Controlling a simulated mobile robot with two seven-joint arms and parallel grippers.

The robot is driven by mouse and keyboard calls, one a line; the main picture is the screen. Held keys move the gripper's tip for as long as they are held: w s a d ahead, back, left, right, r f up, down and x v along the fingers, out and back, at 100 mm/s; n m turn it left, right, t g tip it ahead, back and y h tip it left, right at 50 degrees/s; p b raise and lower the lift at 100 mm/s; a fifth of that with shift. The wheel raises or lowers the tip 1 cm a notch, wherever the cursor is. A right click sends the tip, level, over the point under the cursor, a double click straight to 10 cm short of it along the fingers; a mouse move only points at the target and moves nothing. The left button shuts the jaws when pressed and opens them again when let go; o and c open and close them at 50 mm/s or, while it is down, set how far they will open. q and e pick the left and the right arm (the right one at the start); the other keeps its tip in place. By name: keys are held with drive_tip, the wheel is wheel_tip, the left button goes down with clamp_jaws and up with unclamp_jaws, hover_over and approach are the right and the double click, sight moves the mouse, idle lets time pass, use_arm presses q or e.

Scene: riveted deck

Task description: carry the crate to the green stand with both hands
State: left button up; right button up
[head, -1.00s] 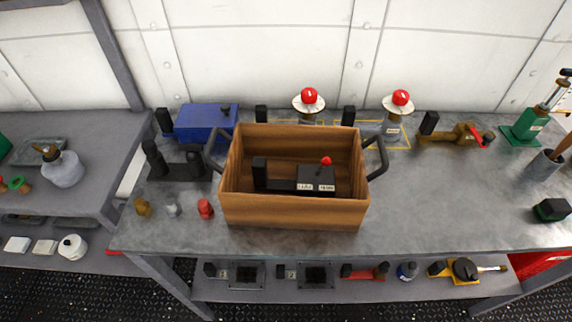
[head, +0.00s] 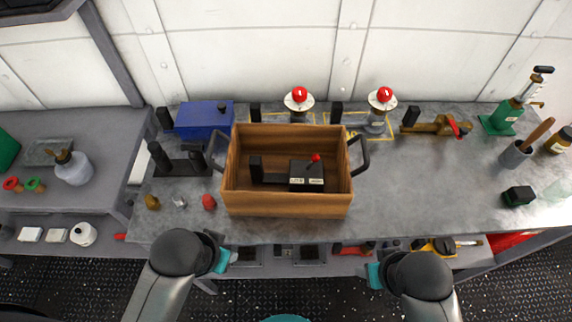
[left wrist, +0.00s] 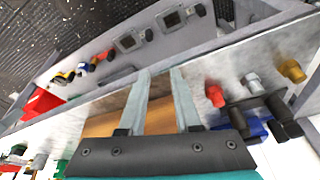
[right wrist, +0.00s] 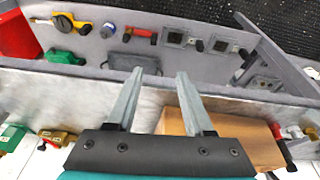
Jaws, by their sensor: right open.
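The brown wooden crate (head: 285,203) sits on the grey workbench, with a dark handle at each end. Inside it is a black device with a red knob (head: 308,172). My left gripper (head: 228,258) is in front of the bench, below and left of the crate, open and empty. My right gripper (head: 370,274) is open and empty, below and right of the crate. The crate shows behind the fingers in the left wrist view (left wrist: 103,124) and right wrist view (right wrist: 235,135). A green base (head: 502,118) carrying a pump-like device stands at the bench's right; no other clear green stand shows.
A blue box (head: 203,118) and a black fixture (head: 180,165) stand left of the crate. Small knobs (head: 208,202) lie near its front left. Red-topped devices (head: 298,100) stand behind it. The bench right of the crate is mostly clear. A lower shelf holds several tools.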

wheel_tip(320, 180, up, 7)
drive_tip(key=w+p, duration=0.1)
drive_tip(key=w, duration=0.1)
use_arm(q)
drive_tip(key=w+d+r+m+t+h, duration=0.1)
drive_tip(key=w+d+r+m, duration=0.3)
drive_tip(key=r+m, duration=0.25)
drive_tip(key=w+d+r+m+t+h, duration=0.1)
drive_tip(key=w+d+r+m+h, duration=0.15)
drive_tip(key=d+r+m, duration=0.35)
drive_tip(key=m+g+y, duration=0.1)
drive_tip(key=m+y, duration=0.5)
drive_tip(key=m, duration=1.5)
approach(212, 150)
drive_tip(key=r, duration=0.1)
use_arm(e)
drive_tip(key=m+t+y, duration=0.1)
drive_tip(key=m+y, duration=0.1)
approach(367, 153)
drive_tip(key=a+v, duration=0.1)
drive_tip(key=v, duration=0.3)
use_arm(q)
drive_tip(key=shift+w+d+r+n, duration=0.1)
drive_tip(key=shift+w+r+n, duration=0.05)
drive_tip(key=shift+r+n, duration=0.1)
use_arm(e)
drive_tip(key=shift+s+d+r, duration=0.15)
drive_tip(key=shift+s+d, duration=0.05)
drive_tip(key=shift+d, duration=0.35)
